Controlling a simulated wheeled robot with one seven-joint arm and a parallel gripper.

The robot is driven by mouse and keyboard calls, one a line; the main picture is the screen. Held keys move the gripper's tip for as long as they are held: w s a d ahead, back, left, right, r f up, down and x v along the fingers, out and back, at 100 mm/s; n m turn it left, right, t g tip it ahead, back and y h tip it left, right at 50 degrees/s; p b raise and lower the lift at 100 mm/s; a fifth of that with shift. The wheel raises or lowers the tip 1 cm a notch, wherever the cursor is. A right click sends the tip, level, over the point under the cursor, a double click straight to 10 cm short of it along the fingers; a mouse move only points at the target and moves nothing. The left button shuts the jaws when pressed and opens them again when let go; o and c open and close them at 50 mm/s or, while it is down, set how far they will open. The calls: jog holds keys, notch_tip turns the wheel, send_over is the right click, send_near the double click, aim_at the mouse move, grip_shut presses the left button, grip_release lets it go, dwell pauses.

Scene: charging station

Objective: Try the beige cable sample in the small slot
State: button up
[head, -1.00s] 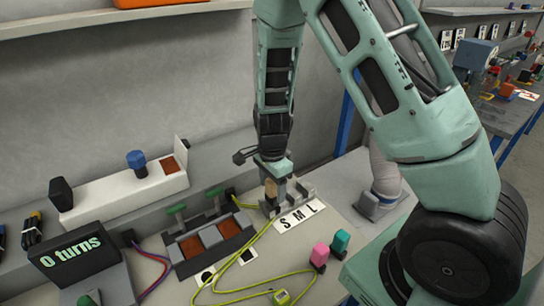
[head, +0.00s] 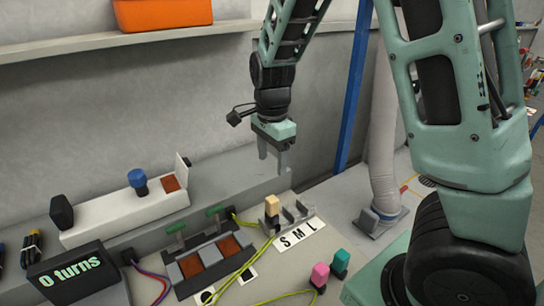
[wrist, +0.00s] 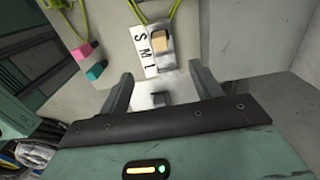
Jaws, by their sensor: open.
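The beige cable sample (head: 272,205) stands upright at the S end of the grey slotted holder (head: 292,214), and seems seated in the small slot. It shows in the wrist view (wrist: 163,40) beside the label. The white S M L label (head: 296,236) lies in front of the holder. My gripper (head: 273,160) is open and empty, above and apart from the sample, with clear space between. In the wrist view my gripper (wrist: 160,76) has its fingers spread wide. How deep the sample sits is hidden.
Pink (head: 319,275) and teal (head: 340,262) samples stand to the front right. A block with green levers and brown pads (head: 212,258) is left of the holder. A "0 turns" display (head: 68,268) stands at far left. Green cables cross the bench. A ledge runs behind.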

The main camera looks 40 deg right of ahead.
aim_at(272, 198)
jog(key=c, duration=0.8)
jog(key=shift+d+n+p, duration=0.1)
jog(key=shift+n+p, duration=0.25)
jog(key=shift+n, duration=0.05)
jog(key=c, duration=0.4)
jog(key=shift+d+n+p, duration=0.1)
jog(key=shift+n+p, duration=0.35)
jog(key=shift+n, duration=0.05)
grip_shut()
notch_tip(272, 198, down, 4)
jog(key=n+p, duration=0.9)
jog(key=n, duration=0.8)
jog(key=shift+r, duration=0.1)
jog(key=shift+a+f+n, duration=0.2)
jog(key=shift+f+n, duration=0.15)
jog(key=shift+n, duration=0.05)
notch_tip(272, 198, down, 6)
jog(key=b, duration=0.4)
jog(key=shift+r+b, duration=0.2)
jog(key=shift+b, duration=0.1)
